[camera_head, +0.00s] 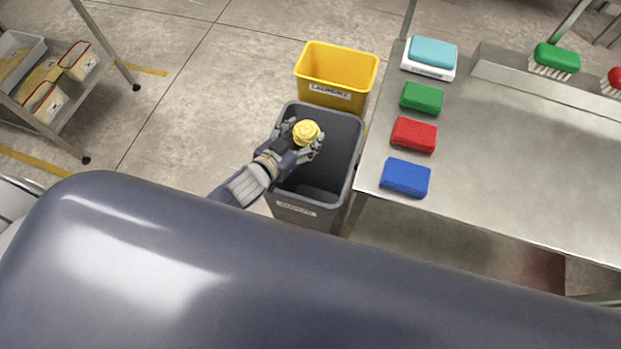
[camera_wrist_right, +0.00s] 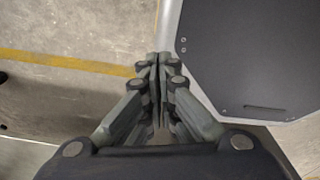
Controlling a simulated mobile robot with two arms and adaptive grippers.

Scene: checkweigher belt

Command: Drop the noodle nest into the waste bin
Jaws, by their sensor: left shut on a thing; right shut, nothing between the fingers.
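The noodle nest (camera_head: 306,132) is a small yellow coiled bundle in the head view. My left gripper (camera_head: 307,138) is shut on it and holds it over the opening of the grey bin (camera_head: 347,165), toward its left side. The bin's front label is too blurred to read surely. The bin's dark inside shows below and to the right of the gripper, and the part I can see looks empty. My right gripper (camera_wrist_right: 160,62) is shut and empty in the right wrist view; it is not visible in the head view.
A yellow bin labelled laundry (camera_head: 338,75) stands just behind the grey bin. A steel table (camera_head: 500,150) with blue (camera_head: 405,177), red (camera_head: 414,134) and green (camera_head: 421,97) blocks stands close on the right. A shelf cart (camera_head: 70,110) is at the far left. Floor between is clear.

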